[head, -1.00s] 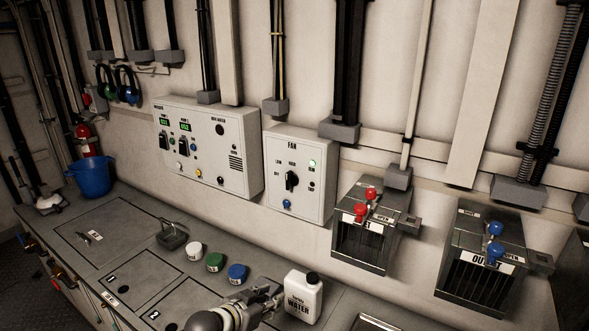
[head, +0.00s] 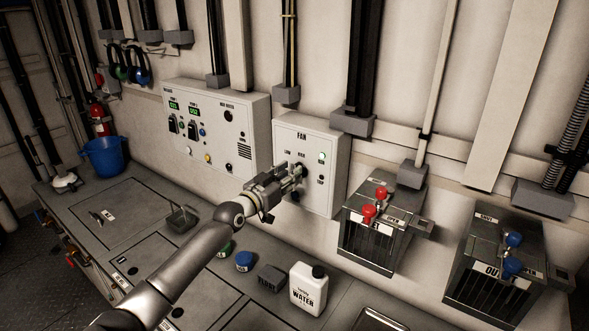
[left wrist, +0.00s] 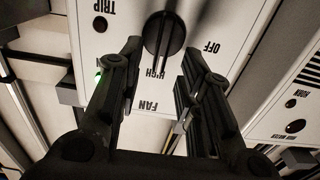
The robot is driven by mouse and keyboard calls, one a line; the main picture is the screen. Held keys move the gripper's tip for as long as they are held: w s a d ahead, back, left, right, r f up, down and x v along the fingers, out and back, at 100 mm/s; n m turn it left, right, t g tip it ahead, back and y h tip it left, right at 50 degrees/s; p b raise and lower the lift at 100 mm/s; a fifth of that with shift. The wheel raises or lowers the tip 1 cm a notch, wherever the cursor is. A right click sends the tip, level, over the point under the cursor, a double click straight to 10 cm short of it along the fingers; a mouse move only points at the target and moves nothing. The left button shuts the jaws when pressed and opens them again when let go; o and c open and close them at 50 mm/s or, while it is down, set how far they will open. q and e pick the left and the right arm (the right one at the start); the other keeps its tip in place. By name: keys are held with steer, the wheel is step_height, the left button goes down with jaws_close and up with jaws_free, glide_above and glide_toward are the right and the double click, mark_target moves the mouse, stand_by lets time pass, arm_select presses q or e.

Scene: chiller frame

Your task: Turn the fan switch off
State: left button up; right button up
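The fan box (head: 322,180) is a white wall box labelled FAN, with a lit green lamp at its upper right. Its black rotary switch (left wrist: 165,36) shows in the left wrist view, between OFF on the right and TRIP on the left, with HIGH under it; the lettering is upside down there. My left gripper (head: 298,172) is at the front of the box and partly covers the switch in the head view. In the left wrist view its two fingers (left wrist: 158,66) are spread apart, one to each side of the knob, with a gap visible. My right gripper is not in view.
A white control panel (head: 216,128) with displays is left of the fan box. Valve boxes with red handles (head: 374,205) and blue handles (head: 512,254) are to the right. A water bottle (head: 308,290) and colored caps stand on the counter below.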

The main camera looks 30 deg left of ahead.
arm_select(q)
steer(key=shift+w+d, duration=0.2)
steer(key=shift+w, duration=1.3)
jaws_close()
